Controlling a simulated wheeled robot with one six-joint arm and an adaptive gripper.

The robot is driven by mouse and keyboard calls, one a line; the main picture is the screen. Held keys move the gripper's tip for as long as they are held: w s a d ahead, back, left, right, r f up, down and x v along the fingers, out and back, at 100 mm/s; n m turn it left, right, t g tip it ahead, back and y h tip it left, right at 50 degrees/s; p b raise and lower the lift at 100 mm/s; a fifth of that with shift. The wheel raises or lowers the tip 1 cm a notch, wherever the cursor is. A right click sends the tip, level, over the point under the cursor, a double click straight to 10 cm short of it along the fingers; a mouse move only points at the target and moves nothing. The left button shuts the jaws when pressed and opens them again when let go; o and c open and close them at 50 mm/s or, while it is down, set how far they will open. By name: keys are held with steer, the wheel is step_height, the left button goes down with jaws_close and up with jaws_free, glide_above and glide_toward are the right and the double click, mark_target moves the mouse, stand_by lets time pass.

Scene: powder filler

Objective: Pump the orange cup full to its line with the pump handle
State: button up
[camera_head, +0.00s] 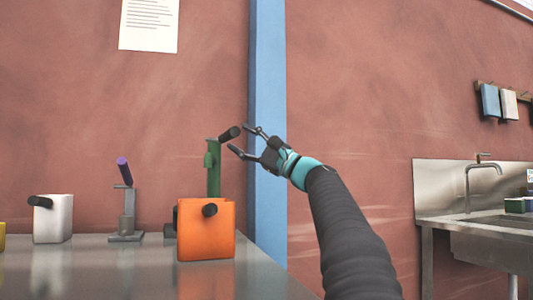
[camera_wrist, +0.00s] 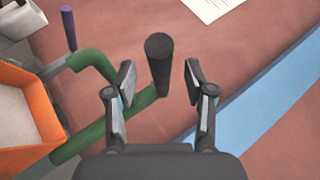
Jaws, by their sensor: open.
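The orange cup (camera_head: 206,240) stands upright on the metal counter, its dark handle facing the head camera. In the wrist view the cup (camera_wrist: 52,122) is at the left edge, partly cut off, with a pale grey surface inside; no fill line can be made out. The green pump (camera_head: 213,178) rises behind the cup, with a black pump handle (camera_head: 229,133) at its top right. My gripper (camera_head: 239,140) is open at the handle. In the wrist view the black handle (camera_wrist: 159,55) shows between the spread fingers (camera_wrist: 160,74), with gaps on both sides.
A grey device with a purple handle (camera_head: 123,170) and a white cup (camera_head: 58,220) stand to the left on the counter (camera_head: 120,278). A yellow thing (camera_head: 2,235) is at the left edge. A blue post (camera_head: 267,90) runs behind my gripper. A sink (camera_head: 495,225) is at right.

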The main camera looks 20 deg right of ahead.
steer(key=v, duration=0.8)
steer(key=shift+d+f, duration=0.15)
steer(key=shift+d, duration=0.1)
steer(key=shift+s, duration=0.1)
